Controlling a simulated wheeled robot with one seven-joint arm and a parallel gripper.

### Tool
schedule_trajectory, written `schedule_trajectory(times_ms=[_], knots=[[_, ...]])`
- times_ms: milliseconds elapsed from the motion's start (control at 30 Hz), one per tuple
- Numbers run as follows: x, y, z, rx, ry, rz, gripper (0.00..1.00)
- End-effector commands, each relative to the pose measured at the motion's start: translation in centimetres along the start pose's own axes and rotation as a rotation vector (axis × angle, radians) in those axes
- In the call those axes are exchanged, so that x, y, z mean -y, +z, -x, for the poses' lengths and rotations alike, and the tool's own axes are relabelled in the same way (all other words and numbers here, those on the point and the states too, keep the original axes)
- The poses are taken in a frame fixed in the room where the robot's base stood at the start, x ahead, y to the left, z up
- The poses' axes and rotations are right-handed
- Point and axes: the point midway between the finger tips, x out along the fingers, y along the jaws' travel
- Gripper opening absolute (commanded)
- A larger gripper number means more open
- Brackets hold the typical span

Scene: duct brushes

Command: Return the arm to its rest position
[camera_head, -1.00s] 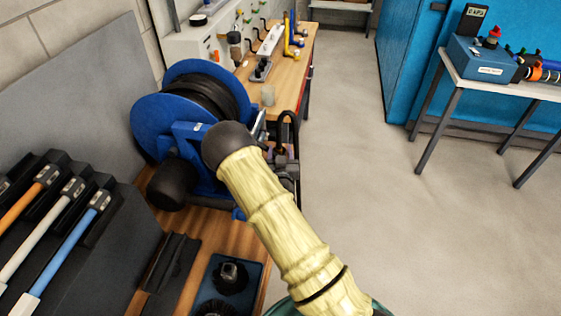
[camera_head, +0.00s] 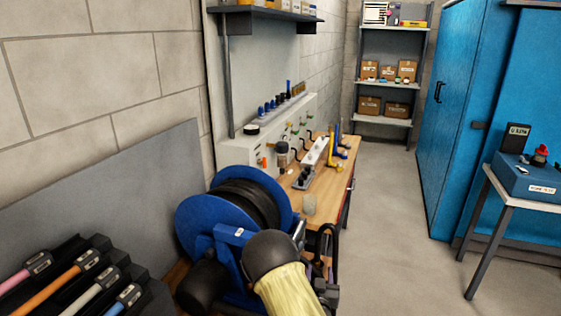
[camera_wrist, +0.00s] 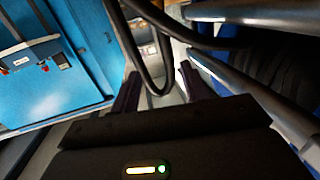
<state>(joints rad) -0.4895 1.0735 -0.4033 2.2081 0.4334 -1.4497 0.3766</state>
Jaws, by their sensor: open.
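My arm, in a pale yellow ribbed sleeve with a dark round joint, reaches forward at the lower middle of the head view. In the wrist view my gripper (camera_wrist: 160,82) has its two dark fingers apart, with nothing clearly held between them. A black looped tube (camera_wrist: 150,60) passes close to the fingers; I cannot tell whether it touches them. In the head view the fingers cannot be made out clearly behind the arm. The blue reel (camera_head: 190,218) with black hose stands just beyond and left of my arm, very close to it.
A wooden bench (camera_head: 335,180) with fittings runs along the left wall. A rack of colored-handled brushes (camera_head: 95,258) is at lower left. A blue cabinet (camera_head: 455,110) and a small table (camera_head: 512,198) with a blue box stand right. The floor (camera_head: 390,240) between is clear.

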Motion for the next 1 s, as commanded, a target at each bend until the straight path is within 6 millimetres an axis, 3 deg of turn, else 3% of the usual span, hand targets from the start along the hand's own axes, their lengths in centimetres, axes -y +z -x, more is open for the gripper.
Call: schedule_trajectory(times_ms=[233,467,767,1000], knots=[[-2.1,-1.6,1.0,0.262,0.077,-0.071,0.46],[-2.9,-3.3,4.8,0.556,0.073,-0.107,0.46],[-3.5,-6.8,13.0,0.899,-0.02,-0.064,0.46],[-5.0,-10.0,21.5,1.135,-0.111,0.05,0.46]])
